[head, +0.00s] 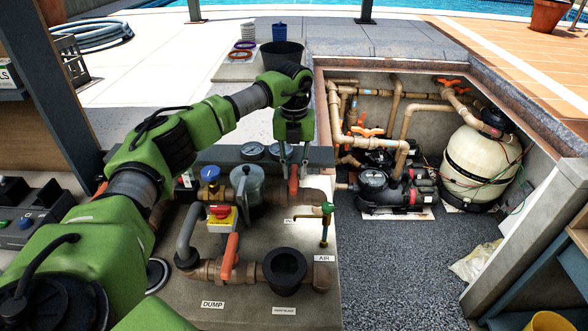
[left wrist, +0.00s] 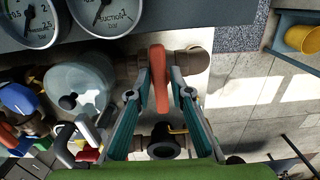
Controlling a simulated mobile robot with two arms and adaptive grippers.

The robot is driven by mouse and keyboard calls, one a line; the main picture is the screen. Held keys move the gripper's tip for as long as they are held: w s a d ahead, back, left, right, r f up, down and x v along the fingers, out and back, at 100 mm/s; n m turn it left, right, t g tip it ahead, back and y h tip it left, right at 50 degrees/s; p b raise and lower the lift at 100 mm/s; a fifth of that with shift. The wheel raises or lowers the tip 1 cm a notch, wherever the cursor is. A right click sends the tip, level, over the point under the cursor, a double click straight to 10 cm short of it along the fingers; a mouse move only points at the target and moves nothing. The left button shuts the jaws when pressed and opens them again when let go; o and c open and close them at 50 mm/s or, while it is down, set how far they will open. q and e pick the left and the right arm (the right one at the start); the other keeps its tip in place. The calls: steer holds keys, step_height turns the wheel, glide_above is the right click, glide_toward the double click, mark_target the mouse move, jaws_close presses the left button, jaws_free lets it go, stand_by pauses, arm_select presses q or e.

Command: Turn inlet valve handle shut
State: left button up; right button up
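The inlet valve handle is an orange-red lever (head: 293,186) on the brown pipe at the right of the panel, above a label partly hidden by pipework. My left gripper (head: 293,172) points down over it from above. In the left wrist view the orange handle (left wrist: 160,82) stands between the two fingers of the left gripper (left wrist: 162,78). The fingers are apart, one on each side of the handle, with a narrow gap visible at each side. Contact is not clear. My right gripper is in neither view.
A second orange handle (head: 230,256) stands near the DUMP label. A grey-lidded strainer pot (head: 247,186), a blue-knobbed valve (head: 210,175), a red-yellow switch (head: 221,217) and a green tap (head: 326,222) crowd the panel. Gauges (head: 252,150) stand behind. The gravel pit (head: 400,265) lies right.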

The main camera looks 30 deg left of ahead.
mark_target(294, 173)
arm_select(q)
steer(key=shift+o, duration=0.3)
steer(key=shift+r, duration=0.2)
step_height(294, 173, up, 12)
steer(key=shift+f, duration=0.15)
steer(key=shift+d+f, duration=0.1)
steer(key=shift+f, duration=0.05)
stand_by(0.5)
